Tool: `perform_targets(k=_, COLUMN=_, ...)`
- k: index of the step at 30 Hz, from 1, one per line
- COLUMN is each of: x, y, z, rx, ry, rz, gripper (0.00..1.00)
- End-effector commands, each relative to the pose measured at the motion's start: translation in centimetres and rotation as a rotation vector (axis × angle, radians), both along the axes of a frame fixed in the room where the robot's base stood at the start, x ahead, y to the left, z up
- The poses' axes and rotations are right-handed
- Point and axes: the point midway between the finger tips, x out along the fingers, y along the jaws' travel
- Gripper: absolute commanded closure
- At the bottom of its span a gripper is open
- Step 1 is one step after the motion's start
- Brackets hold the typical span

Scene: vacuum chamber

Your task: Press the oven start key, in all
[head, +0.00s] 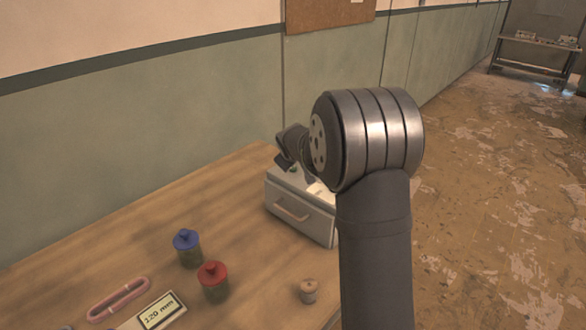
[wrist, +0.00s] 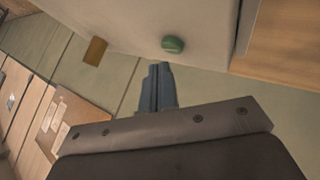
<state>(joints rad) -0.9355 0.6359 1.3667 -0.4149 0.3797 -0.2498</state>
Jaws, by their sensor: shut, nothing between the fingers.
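The oven (head: 302,214) is a light grey box with a bar handle on its front, standing on the wooden bench. My arm hides its right part in the head view. In the wrist view, a green rounded key (wrist: 173,44) sits on a pale surface (wrist: 130,18) that looks like the oven's. My gripper (wrist: 160,66) is shut and empty, its fingertips just below the key in the picture. A gap shows between tips and key in the picture; I cannot tell the depth. In the head view my wrist is over the oven's top, with the fingertips hidden.
On the bench (head: 120,242) stand a blue-lidded jar (head: 188,248), a red-lidded jar (head: 214,282) and a small tan-topped pot (head: 308,291). The green wall (head: 130,140) runs behind.

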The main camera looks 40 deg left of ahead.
Motion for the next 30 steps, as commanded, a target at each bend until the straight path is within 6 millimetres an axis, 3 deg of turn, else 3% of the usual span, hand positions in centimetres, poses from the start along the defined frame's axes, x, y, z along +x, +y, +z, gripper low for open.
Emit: perform_targets(k=30, x=0.0, y=0.0, z=-0.86, rx=0.0, ry=0.0, rz=0.0, gripper=1.0)
